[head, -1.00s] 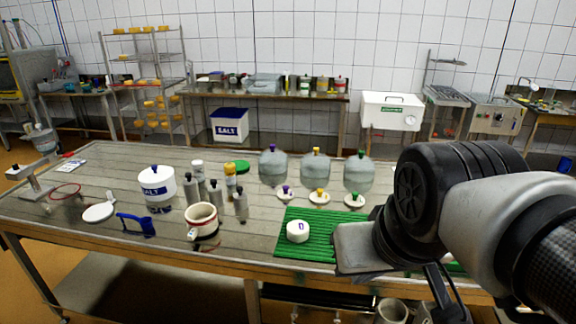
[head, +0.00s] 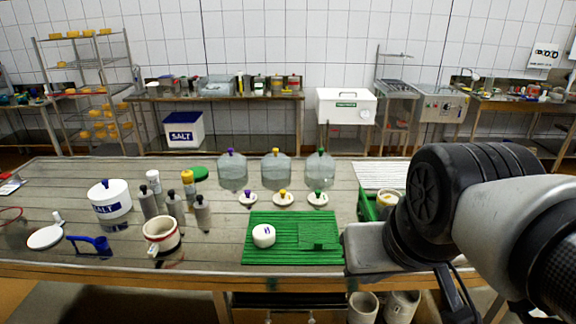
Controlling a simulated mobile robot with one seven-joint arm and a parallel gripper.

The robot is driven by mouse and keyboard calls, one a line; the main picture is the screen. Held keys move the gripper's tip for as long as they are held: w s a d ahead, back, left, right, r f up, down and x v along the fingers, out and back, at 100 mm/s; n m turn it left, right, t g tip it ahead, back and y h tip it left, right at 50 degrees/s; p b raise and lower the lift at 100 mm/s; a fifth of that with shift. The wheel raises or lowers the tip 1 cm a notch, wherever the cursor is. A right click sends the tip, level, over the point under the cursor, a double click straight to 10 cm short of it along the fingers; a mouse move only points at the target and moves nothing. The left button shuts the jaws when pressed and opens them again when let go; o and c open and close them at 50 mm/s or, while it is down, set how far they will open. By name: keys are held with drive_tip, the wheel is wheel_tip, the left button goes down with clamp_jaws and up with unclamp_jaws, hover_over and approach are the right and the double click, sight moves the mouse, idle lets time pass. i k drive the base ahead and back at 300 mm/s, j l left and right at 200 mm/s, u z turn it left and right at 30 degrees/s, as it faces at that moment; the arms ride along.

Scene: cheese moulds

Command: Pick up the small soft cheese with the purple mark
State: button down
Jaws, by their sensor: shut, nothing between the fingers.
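A small white round cheese (head: 263,236) with a dark bluish-purple mark on top lies on the left part of a ribbed green mat (head: 328,219), near the table's front. Nothing is touching it except the mat. My gripper (head: 456,292) is at the lower right, partly hidden behind my own wrist. It is shut and holds nothing. It is to the right of the cheese and apart from it.
Three clear domes with purple (head: 231,170), yellow (head: 276,168) and green (head: 319,168) knobs stand behind the mat. Matching saucers sit before them. A mug (head: 161,236), grey bottles and a salt tub (head: 109,199) stand left. A green crate (head: 367,209) is right.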

sight(264, 235)
drive_tip(key=i+j, duration=0.15)
drive_tip(key=j, duration=0.2)
drive_tip(key=i+j, duration=0.1)
drive_tip(key=j, duration=0.25)
drive_tip(key=i+j, duration=0.15)
drive_tip(key=j, duration=0.2)
drive_tip(key=i+j, duration=0.15)
drive_tip(key=j, duration=0.2)
drive_tip(key=i+j, duration=0.15)
drive_tip(key=j, duration=0.2)
drive_tip(key=i+j, duration=0.1)
drive_tip(key=j, duration=0.25)
drive_tip(key=l, duration=0.25)
drive_tip(key=k+l+z, duration=0.1)
drive_tip(key=k+l, duration=0.05)
drive_tip(key=l, duration=0.1)
